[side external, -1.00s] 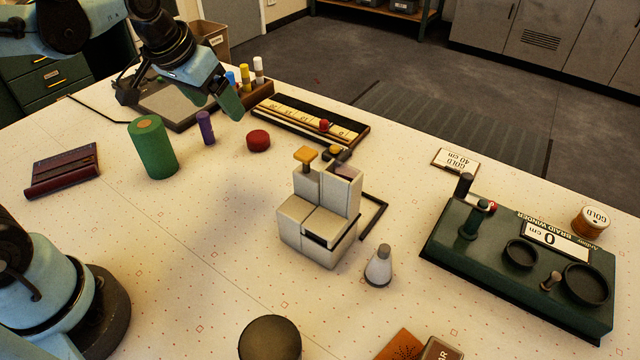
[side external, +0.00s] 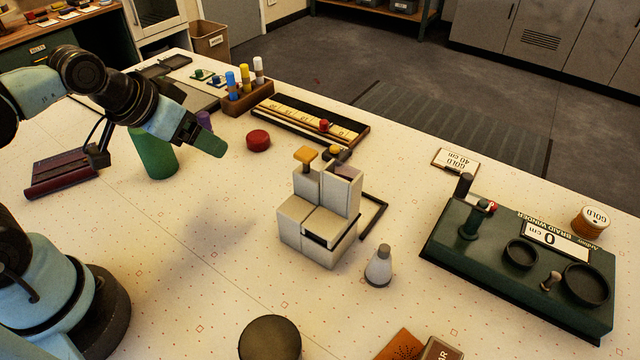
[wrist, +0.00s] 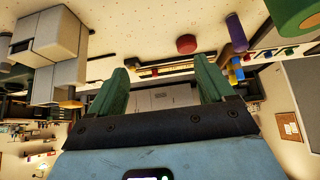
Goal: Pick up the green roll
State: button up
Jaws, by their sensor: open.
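The green roll (side external: 156,158) stands upright on the table at the left in the side view, its top partly hidden behind my arm. Its edge also shows in the top right corner of the wrist view (wrist: 300,14). My gripper (side external: 212,146) is open and empty, in front of and to the right of the roll in the side picture, above the table. In the wrist view, the two green fingers (wrist: 162,92) are spread apart with nothing between them.
A purple roll (side external: 204,121) stands just behind my gripper, partly hidden. A red disc (side external: 258,140) lies to its right. A grey block-shaped device (side external: 318,222) stands mid-table, and a dark red case (side external: 62,174) lies at left.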

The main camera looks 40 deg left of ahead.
jog(key=shift+o, duration=0.5)
jog(key=shift+o, duration=1.3)
jog(key=m+g+y, duration=0.9)
jog(key=m+y, duration=0.4)
jog(key=m, duration=0.3)
send_near(155, 148)
notch_tip(155, 148, up, 3)
jog(key=w+a, duration=0.2)
jog(key=x, duration=1.1)
jog(key=shift+s+a+f, duration=0.2)
jog(key=shift+s+a, duration=0.1)
jog(key=shift+s, duration=0.1)
